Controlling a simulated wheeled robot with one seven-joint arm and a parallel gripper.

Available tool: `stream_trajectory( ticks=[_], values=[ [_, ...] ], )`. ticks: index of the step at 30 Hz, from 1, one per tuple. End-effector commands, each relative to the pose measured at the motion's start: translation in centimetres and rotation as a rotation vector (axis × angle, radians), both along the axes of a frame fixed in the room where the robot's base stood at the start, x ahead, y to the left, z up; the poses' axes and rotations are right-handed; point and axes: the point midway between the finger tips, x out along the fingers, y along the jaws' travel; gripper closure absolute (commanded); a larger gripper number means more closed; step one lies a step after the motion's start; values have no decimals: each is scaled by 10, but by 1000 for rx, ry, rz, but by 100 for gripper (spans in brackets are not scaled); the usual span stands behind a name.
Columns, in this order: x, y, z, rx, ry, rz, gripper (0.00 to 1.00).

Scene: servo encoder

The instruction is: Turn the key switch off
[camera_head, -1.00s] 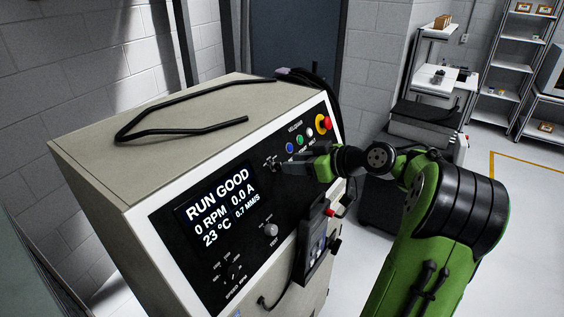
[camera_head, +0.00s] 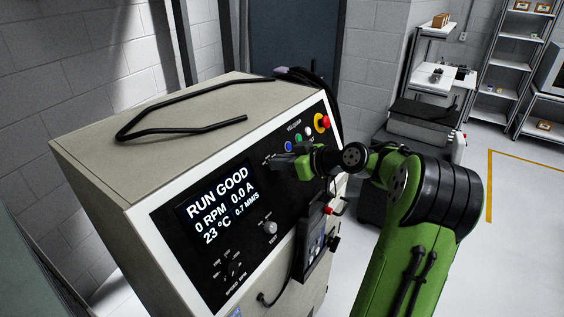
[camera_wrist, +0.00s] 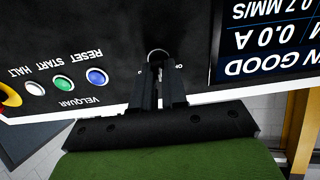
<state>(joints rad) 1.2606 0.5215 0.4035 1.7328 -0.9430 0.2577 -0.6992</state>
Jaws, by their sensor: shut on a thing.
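The key switch (camera_wrist: 157,54) is on the black front panel (camera_wrist: 70,35), to one side of the display. In the wrist view its round rim shows just beyond my fingertips, with small white marks partly visible beside it. My gripper (camera_wrist: 159,72) is shut on the key, with one finger on each side of it. The fingers hide most of the key, so its exact angle cannot be told. In the head view my gripper (camera_head: 275,162) is at the panel and covers the switch. The display (camera_head: 217,205) reads RUN GOOD, 0 RPM, 0.0 A.
Blue (camera_wrist: 97,76), green (camera_wrist: 63,83) and white (camera_wrist: 34,88) buttons are near the switch. A red emergency knob (camera_head: 322,123) is at the panel's far end. A knob (camera_head: 270,228) and a hanging pendant (camera_head: 316,245) are below. A black handle (camera_head: 190,128) lies on top.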

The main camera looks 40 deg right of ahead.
Motion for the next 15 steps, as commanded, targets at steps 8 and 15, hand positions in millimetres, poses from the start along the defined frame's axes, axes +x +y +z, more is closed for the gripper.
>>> stream_trajectory(
  ticks=[8, 15],
  values=[
    [0, 0, -3, -55, -19, 25, 100],
    [0, 1, -6, -197, -70, 96, 100]
  ],
)
